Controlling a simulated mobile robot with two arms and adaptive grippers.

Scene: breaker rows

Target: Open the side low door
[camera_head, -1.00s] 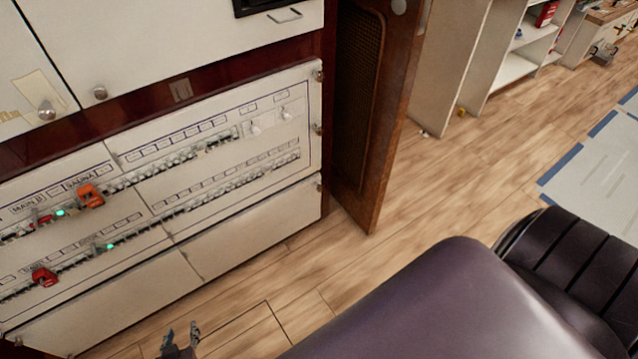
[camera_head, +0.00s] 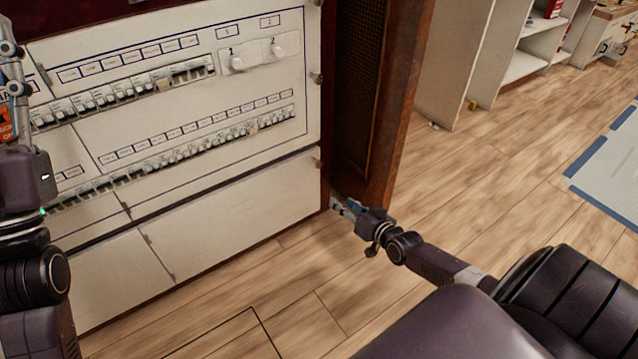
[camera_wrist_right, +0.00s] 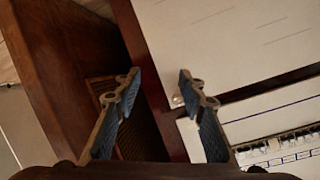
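The low white panel (camera_head: 240,210) sits under the breaker rows and looks closed; small metal fittings are at its right edge. A second low panel (camera_head: 110,275) is to its left. A brown door with a mesh inset (camera_head: 395,90) stands at the cabinet's right side. My right gripper (camera_head: 343,206) is at the cabinet's lower right corner by the foot of the brown door. In the right wrist view its fingers (camera_wrist_right: 160,90) are apart with nothing held, and a small metal fitting shows near one fingertip. My left gripper (camera_head: 12,65) is at the left edge, partly cut off.
Breaker rows (camera_head: 180,150) and two white knobs (camera_head: 250,55) are on the panel above. White shelves (camera_head: 515,65) stand at the back right. The wooden floor (camera_head: 480,190) between is clear. A blue-edged mat (camera_head: 615,170) lies at the right.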

